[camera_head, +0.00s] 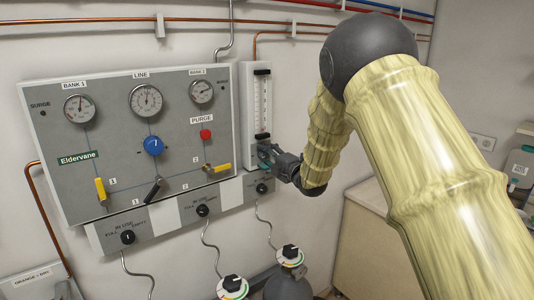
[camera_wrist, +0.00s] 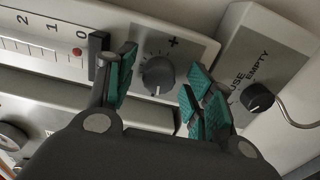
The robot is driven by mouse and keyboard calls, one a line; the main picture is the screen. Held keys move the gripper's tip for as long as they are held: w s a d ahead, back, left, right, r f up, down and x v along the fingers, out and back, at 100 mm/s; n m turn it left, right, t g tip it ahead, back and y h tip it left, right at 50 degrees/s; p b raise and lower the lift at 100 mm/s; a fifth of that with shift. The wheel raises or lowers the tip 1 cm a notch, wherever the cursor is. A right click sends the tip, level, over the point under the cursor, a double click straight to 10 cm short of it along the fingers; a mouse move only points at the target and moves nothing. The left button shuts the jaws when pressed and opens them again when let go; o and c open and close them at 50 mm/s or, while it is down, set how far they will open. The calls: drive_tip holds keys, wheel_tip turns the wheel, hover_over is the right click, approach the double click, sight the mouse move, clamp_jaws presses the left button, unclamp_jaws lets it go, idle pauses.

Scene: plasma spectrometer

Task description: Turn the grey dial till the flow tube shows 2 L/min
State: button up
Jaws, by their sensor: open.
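The grey dial (camera_wrist: 158,76) shows in the wrist view on a light panel, with a plus sign and tick marks around it. My gripper (camera_wrist: 163,68) is open, with one teal-padded finger on each side of the dial; I see gaps between pads and dial. In the head view, my gripper (camera_head: 268,158) is at the lower end of the flow tube (camera_head: 262,106) and hides the dial. The wrist view shows the flow tube's scale (camera_wrist: 38,46) with marks 0, 1 and 2. Its small red float (camera_wrist: 78,51) sits by the 0 mark.
Left of the tube, a grey panel (camera_head: 60,135) carries gauges, a blue knob (camera_head: 153,146), a red button (camera_head: 206,134) and yellow-handled valves. Below are black IN USE/EMPTY knobs, one near my right finger (camera_wrist: 257,97). Cylinders (camera_head: 290,285) stand below; a counter (camera_head: 365,225) is at right.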

drive_tip(key=shift+w+a, duration=0.15)
drive_tip(key=shift+w, duration=0.05)
drive_tip(key=c, duration=1)
drive_tip(key=shift+c, duration=0.2)
